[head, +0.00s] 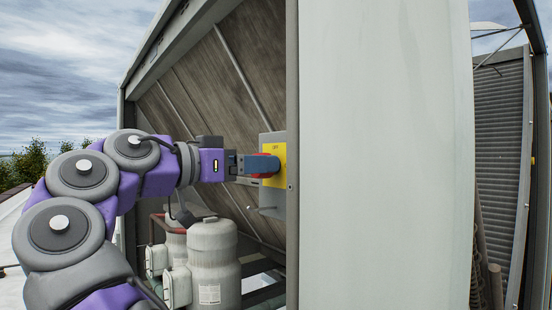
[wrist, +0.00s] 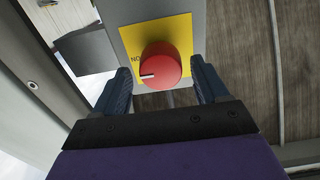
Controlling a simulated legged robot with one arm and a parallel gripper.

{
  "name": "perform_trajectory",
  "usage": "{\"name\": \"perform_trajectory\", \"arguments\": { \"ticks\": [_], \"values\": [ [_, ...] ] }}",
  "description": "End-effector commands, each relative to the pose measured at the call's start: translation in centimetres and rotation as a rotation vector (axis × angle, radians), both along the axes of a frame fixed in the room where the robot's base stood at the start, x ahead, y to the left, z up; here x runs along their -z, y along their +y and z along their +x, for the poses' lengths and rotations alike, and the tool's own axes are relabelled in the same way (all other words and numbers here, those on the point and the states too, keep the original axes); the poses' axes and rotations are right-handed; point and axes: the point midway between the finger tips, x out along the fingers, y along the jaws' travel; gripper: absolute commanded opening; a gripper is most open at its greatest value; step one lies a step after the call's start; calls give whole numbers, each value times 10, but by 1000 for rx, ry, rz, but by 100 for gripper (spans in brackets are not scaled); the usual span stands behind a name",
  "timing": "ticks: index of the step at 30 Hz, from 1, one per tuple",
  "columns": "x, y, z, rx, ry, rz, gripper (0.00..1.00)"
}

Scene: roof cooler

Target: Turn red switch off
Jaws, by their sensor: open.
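The red switch (wrist: 160,66) is a round knob with a white mark, on a yellow plate (wrist: 118,42) of a grey box. In the wrist view the white mark points left, near the letters "NO" on the plate. My gripper (wrist: 163,88) is open, with one dark blue finger on each side of the knob. I cannot tell whether either finger touches it. In the head view the red switch (head: 264,164) shows partly behind my gripper (head: 256,165), and the yellow plate (head: 280,160) is behind it.
A large pale panel (head: 385,150) stands just right of the switch box. Grey tanks (head: 213,255) stand below my arm. A slatted inner wall (head: 215,90) lies behind the switch. A louvred unit (head: 500,140) is at the far right.

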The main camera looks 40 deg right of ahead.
Motion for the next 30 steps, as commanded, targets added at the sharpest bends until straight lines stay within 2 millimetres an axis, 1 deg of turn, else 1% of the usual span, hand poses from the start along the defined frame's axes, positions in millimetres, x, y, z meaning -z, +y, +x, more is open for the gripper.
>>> {"name": "perform_trajectory", "arguments": {
  "ticks": [1, 4, 9, 13, 16, 27, 30],
  "values": [
    [0, -6, 3, 1, 1, 2, 73],
    [0, -15, 6, 2, 2, 4, 73],
    [1, -21, 6, 2, 2, 7, 73],
    [1, -21, 5, 3, 1, 7, 73],
    [0, -18, 5, 3, 1, 5, 64],
    [1, -17, 7, 1, 2, 4, 28],
    [1, -16, 7, 1, 2, 4, 21]
  ]
}}
